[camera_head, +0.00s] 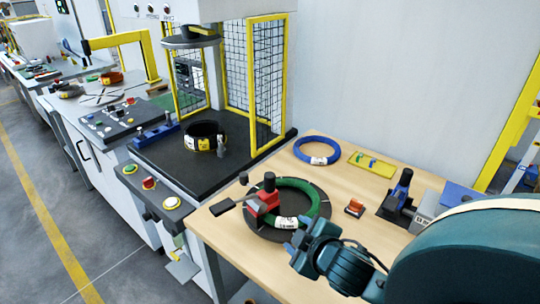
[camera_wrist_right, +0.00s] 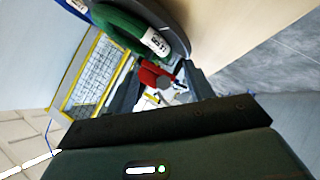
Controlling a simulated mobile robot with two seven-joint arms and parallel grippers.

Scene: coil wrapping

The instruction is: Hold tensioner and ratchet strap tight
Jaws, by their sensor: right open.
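A red tensioner (camera_head: 264,203) with a black upright knob stands at the left side of a green coil (camera_head: 308,194), which lies on a dark round plate (camera_head: 262,232). A dark flat piece (camera_head: 222,207) sticks out left of the tensioner; I cannot tell whether it is the strap or a handle. My right gripper (camera_head: 297,242) is open at the plate's near right edge, apart from the tensioner. In the right wrist view, the red tensioner (camera_wrist_right: 150,76) shows beyond and between the open fingers (camera_wrist_right: 160,88), with the green coil (camera_wrist_right: 127,25) above. My left gripper is out of view.
A blue coil (camera_head: 317,151), a yellow tray (camera_head: 371,163), a small orange-and-black item (camera_head: 354,208) and a dark tool (camera_head: 398,195) stand on the wooden table. A press with a black coil (camera_head: 204,136) and yellow mesh guards (camera_head: 267,85) is at the left.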

